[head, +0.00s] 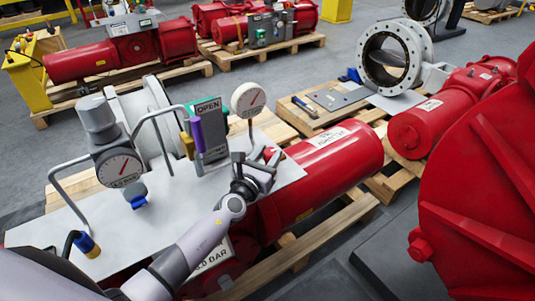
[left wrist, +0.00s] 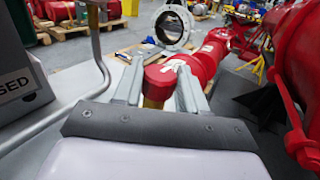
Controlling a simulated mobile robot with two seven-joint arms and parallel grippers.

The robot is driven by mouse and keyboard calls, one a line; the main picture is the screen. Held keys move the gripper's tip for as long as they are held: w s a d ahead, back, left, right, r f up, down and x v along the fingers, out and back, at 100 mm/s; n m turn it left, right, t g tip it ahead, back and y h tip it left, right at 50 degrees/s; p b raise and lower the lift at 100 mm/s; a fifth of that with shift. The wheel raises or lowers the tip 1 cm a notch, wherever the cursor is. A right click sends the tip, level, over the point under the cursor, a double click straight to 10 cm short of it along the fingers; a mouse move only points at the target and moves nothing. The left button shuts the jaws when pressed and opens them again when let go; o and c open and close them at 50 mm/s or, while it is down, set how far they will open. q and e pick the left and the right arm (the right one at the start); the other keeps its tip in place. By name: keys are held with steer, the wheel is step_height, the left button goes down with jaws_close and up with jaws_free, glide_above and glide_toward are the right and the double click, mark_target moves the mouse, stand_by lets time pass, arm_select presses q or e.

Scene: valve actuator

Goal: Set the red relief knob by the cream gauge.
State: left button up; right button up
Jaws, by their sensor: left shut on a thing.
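The cream gauge (head: 248,99) stands on a thin stem at the panel's back right, its round face with a red needle turned toward me. The red relief knob (head: 271,154) shows as a small red patch at the panel's right edge, below the gauge and mostly hidden by my gripper. My left gripper (head: 267,163) is at the knob and shut on it. In the left wrist view the two fingers (left wrist: 160,85) stand apart with red between them; I cannot separate the knob from the red cylinder behind. My right gripper is not in view.
The grey panel (head: 160,215) carries a second gauge (head: 119,168), bent pipes, an OPEN sign (head: 208,106) and blue, purple and yellow-handled parts close to my arm. A plate reading BAR (head: 212,257) is partly hidden, its number unclear. A large red body (head: 480,190) stands right.

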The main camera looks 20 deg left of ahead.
arm_select(q)
steer(key=shift+d+r+n+y+p, duration=0.15)
steer(key=shift+r+n+y+p, duration=0.1)
steer(key=shift+n+y+p, duration=0.2)
steer(key=shift+f+n+y, duration=0.2)
steer(key=shift+n+y, duration=0.55)
steer(key=shift+y, duration=0.7)
steer(key=o, duration=1.1)
steer(key=shift+c, duration=0.2)
steer(key=shift+s+d+p, duration=0.2)
steer(key=shift+s+p, duration=0.15)
steer(key=shift+s, duration=1.45)
steer(key=shift+s+d+p, duration=0.15)
steer(key=shift+s+p, duration=0.2)
steer(key=shift+s, duration=1.45)
